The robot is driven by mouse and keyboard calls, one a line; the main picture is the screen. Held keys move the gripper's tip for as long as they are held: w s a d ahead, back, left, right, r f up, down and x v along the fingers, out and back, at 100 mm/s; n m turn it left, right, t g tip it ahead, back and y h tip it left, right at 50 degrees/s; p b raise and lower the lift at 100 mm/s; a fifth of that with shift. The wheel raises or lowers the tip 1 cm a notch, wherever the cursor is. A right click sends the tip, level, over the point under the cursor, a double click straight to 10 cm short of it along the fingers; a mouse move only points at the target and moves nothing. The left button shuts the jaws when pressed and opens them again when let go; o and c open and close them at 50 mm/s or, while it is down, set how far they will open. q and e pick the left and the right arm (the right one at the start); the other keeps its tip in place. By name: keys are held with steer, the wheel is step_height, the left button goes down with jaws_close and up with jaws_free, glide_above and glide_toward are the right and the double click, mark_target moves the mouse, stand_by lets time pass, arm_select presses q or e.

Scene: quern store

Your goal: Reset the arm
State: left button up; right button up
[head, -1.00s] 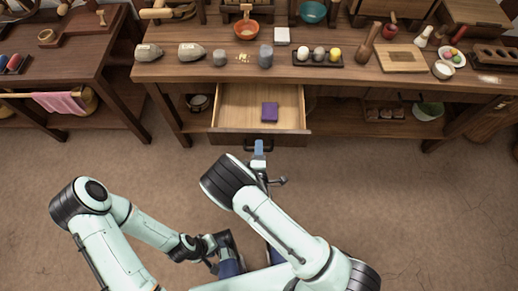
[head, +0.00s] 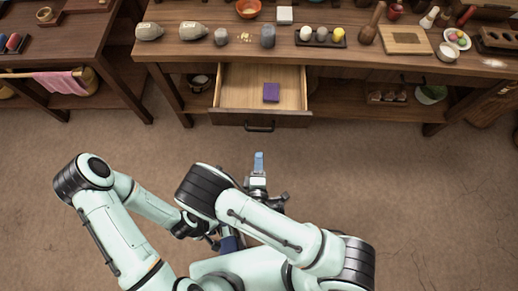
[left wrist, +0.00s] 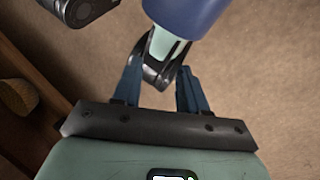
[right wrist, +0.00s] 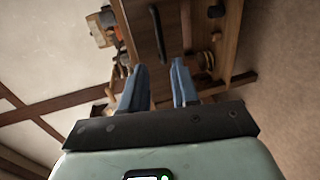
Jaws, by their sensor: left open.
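My right gripper (head: 258,161) points toward the bench, over the floor in front of the open drawer (head: 262,117) and apart from its dark handle (head: 260,127). In the right wrist view its two blue fingers (right wrist: 160,66) stand apart with nothing between them. My left arm is folded low on the left, its wrist close to my body. The left gripper is mostly hidden in the head view. In the left wrist view its fingers (left wrist: 158,72) are open and empty, with parts of my own body just beyond them.
A purple block (head: 271,92) lies in the drawer. The bench top (head: 365,58) holds stones, an orange bowl (head: 248,8), a dark tray and a pale board (head: 405,40). A side table with a pink cloth (head: 60,82) stands left. The floor (head: 400,190) is clear.

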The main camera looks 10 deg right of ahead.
stand_by(0.5)
steer(key=s+d+f+m+g+y+p, duration=0.2)
steer(key=s+d+f+m+g+p, duration=0.4)
steer(key=s+f+m+g, duration=0.35)
steer(key=s+a+r+m+g+y+p, duration=0.1)
steer(key=s+r+m+g+y+p, duration=0.4)
steer(key=m, duration=0.4)
step_height(320, 180, up, 2)
steer(key=shift+g+y+p, duration=0.3)
steer(key=shift+g+y, duration=0.1)
steer(key=shift+g, duration=0.35)
steer(key=shift+s+d+m, duration=0.1)
steer(key=shift+s+m, duration=0.05)
steer(key=shift+m, duration=0.1)
stand_by(0.4)
